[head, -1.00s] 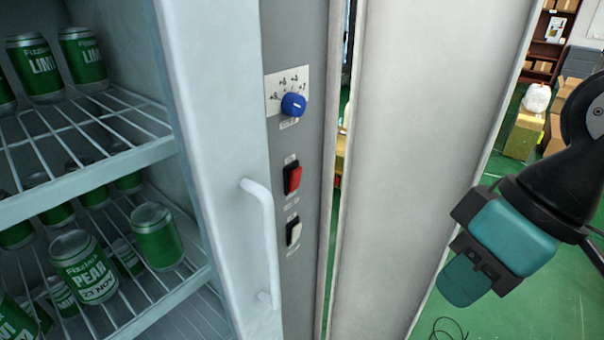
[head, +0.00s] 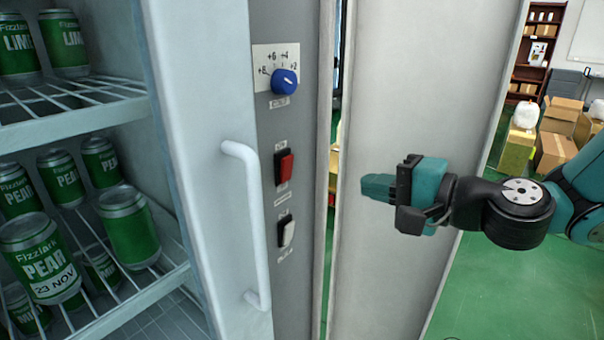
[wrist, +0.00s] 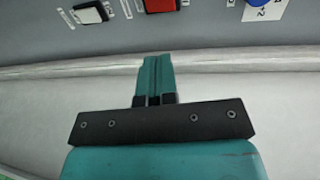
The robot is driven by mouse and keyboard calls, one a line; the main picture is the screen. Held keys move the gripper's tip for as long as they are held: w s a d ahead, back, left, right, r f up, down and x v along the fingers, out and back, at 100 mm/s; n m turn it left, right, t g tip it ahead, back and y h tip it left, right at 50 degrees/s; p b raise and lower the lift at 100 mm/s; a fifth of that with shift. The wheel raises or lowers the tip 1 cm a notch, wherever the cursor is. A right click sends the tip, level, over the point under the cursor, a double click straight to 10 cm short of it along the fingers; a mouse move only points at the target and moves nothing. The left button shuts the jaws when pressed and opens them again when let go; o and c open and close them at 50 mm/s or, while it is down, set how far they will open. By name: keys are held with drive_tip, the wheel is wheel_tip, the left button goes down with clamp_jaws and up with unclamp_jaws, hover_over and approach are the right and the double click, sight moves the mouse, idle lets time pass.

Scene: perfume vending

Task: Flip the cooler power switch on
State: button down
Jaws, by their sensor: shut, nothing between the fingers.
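The cooler's grey control strip (head: 292,30) carries a red rocker switch (head: 285,167), with a white rocker switch (head: 287,232) below it and a blue dial (head: 285,82) above. The small labels beside the switches are too blurred to read. My gripper (head: 366,188) is shut and empty, to the right of the strip and apart from it, pointing left at about the red switch's height. In the wrist view my gripper's closed fingers (wrist: 155,62) point up at the strip, with the red switch (wrist: 160,4) just beyond them and the white switch (wrist: 91,12) to the left.
The cooler's glass-side door frame with a white handle (head: 252,220) stands left of the strip. Shelves with green cans (head: 130,226) are at the far left. A pale panel (head: 400,90) stands right behind my gripper. Green floor and boxes (head: 555,150) are at the right.

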drive_tip(key=shift+a+r, duration=0.1)
drive_tip(key=p, duration=0.9)
approach(290, 162)
drive_tip(key=x, duration=0.7)
drive_tip(key=shift+a, duration=0.15)
